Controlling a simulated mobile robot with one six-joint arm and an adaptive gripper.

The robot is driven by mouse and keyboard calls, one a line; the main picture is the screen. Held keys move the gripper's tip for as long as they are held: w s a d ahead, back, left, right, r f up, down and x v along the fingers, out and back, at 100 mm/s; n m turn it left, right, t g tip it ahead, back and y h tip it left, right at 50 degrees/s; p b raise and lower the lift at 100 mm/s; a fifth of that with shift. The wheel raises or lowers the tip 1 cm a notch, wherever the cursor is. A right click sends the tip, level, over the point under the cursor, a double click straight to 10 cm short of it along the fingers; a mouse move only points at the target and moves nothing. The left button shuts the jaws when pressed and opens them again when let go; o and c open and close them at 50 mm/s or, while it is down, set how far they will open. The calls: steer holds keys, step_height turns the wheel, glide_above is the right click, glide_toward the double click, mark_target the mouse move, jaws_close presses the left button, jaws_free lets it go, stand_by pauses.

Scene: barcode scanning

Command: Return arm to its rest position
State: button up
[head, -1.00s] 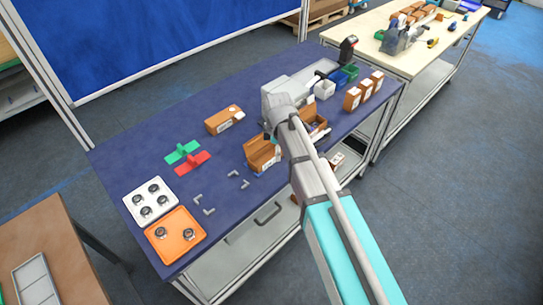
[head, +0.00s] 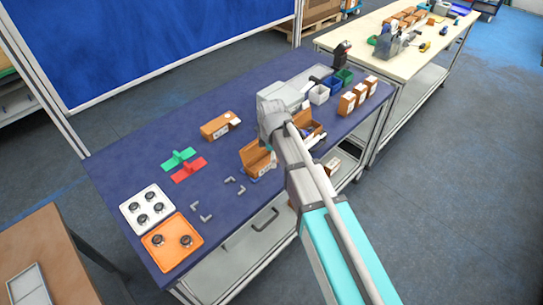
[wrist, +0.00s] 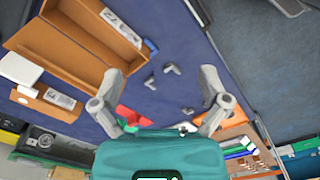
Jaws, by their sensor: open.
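My arm reaches over the blue table (head: 115,172) from the lower right in the head view, its grey wrist end above the table's right half. My gripper (wrist: 160,80) shows in the wrist view with its two grey fingers spread wide and nothing between them. In the head view it is hidden behind my arm. An open brown box (head: 256,160) stands beside my arm on its left, and another open box (head: 316,135) is partly hidden on its right. A closed brown box (head: 219,126) lies further back.
A green part (head: 178,158), a red part (head: 188,170), grey brackets, a white tray (head: 128,212) and an orange tray (head: 152,256) lie left. Small bins (head: 319,95), upright boxes (head: 346,104) and a black scanner-like device (head: 342,53) stand right. A cream table (head: 405,67) stands behind.

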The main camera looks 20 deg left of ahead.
steer(key=s+d+m, duration=0.3)
steer(key=d+m, duration=2)
steer(key=d, duration=1.9)
steer(key=shift+s+m, duration=0.15)
steer(key=shift+m, duration=0.25)
